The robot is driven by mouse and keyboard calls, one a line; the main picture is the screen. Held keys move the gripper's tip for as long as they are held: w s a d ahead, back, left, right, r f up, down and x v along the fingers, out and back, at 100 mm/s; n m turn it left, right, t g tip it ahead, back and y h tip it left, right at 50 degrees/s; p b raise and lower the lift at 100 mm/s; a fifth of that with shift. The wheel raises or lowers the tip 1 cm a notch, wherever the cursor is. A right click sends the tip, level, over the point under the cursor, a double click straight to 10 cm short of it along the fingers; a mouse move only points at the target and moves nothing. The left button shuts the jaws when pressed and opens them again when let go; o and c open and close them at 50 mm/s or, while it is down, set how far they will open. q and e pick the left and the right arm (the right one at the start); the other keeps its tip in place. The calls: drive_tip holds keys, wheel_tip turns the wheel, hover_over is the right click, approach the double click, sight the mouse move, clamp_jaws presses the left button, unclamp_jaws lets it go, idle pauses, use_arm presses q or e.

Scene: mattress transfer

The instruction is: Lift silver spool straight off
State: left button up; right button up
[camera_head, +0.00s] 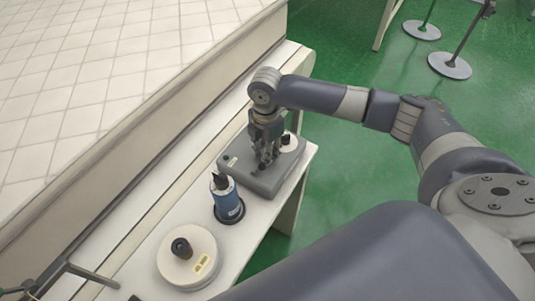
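My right gripper (265,160) points down at the grey block (270,185) on the narrow white bench. Its fingertips are close to the block's top, near a small dark part there. I cannot tell whether the fingers are open, shut or holding something. A pale round piece with a black knob (289,143) sits at the block's far right, beside the gripper and partly hidden by it; it may be the silver spool, but its colour is unclear. A larger cream disc (183,270) with a dark knob and a yellow label lies at the near end.
A blue cylinder with a black top (227,200) stands upright on a dark round base between the disc and block. The white bench (150,235) runs along the quilted mattress (110,70). A grey rod (90,274) lies at lower left. Green floor (350,150) is open to the right.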

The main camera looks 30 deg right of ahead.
use_arm(q)
drive_tip(key=shift+w, duration=0.1)
use_arm(e)
drive_tip(key=shift+w+r, duration=0.1)
drive_tip(key=shift+r, duration=0.1)
use_arm(q)
drive_tip(key=shift+w+f+b, duration=0.2)
drive_tip(key=shift+f+b, duration=0.4)
drive_tip(key=shift+w+f+b, duration=0.2)
drive_tip(key=shift+f+b, duration=0.35)
use_arm(e)
wheel_tip(320, 180, up, 10)
drive_tip(key=shift+f, duration=0.15)
use_arm(q)
drive_tip(key=shift+s, duration=0.1)
use_arm(e)
drive_tip(key=shift+f, duration=0.1)
